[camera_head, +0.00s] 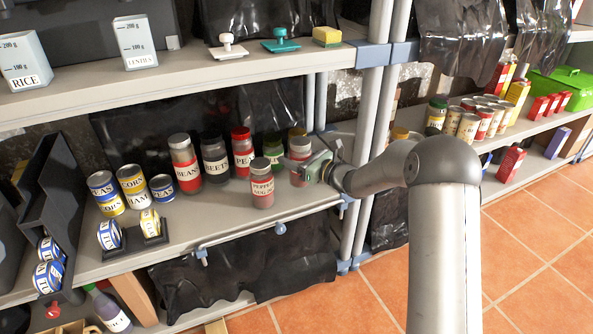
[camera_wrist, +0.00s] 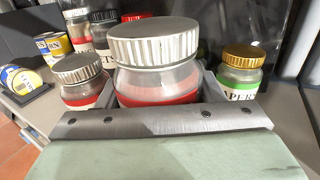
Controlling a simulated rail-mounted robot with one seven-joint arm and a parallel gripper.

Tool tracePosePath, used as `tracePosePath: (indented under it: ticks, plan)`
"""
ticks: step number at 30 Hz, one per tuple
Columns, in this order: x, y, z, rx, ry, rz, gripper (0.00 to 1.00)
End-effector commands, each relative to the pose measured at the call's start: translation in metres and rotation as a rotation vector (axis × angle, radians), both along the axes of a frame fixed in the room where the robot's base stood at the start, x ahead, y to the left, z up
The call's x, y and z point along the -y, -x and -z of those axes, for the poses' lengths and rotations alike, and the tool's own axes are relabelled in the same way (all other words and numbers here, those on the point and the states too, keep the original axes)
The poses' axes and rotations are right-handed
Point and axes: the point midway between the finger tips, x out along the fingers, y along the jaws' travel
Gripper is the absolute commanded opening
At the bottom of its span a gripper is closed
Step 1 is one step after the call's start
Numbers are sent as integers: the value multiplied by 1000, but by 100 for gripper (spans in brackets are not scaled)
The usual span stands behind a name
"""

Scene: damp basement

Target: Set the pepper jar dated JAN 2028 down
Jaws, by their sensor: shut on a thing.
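My gripper (camera_head: 306,170) is shut on a glass jar (camera_head: 299,149) with a silver lid and a red label, over the right end of the middle shelf. In the wrist view the held jar (camera_wrist: 155,75) is upright between the fingers, its lower part hidden behind my gripper (camera_wrist: 158,101). Its date cannot be read, and I cannot tell whether its base touches the shelf. Another pepper jar (camera_head: 262,187), its label reading PEPPER and seemingly AUG, stands just left and nearer the front; it also shows in the wrist view (camera_wrist: 82,81).
Bean (camera_head: 184,165), beet (camera_head: 215,160) and red-lidded (camera_head: 242,152) jars stand behind to the left. A gold-lidded capers jar (camera_wrist: 241,73) is close on the right. A shelf post (camera_head: 367,150) stands right of my gripper. The shelf front (camera_head: 215,215) has bare room.

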Motion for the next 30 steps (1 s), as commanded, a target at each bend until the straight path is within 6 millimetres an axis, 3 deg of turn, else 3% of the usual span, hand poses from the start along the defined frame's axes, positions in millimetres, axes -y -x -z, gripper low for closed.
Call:
tracePosePath:
  ticks: [4,11,23,24,26,30]
  plan:
    - [2,-5,6,3,-1,-1,20]
    - [3,-9,38,3,-2,-2,20]
    - [3,-9,43,5,-2,-1,20]
    - [4,-8,44,1,0,-1,66]
    - [4,-8,44,2,1,-1,83]
    - [3,-8,44,1,1,-1,83]
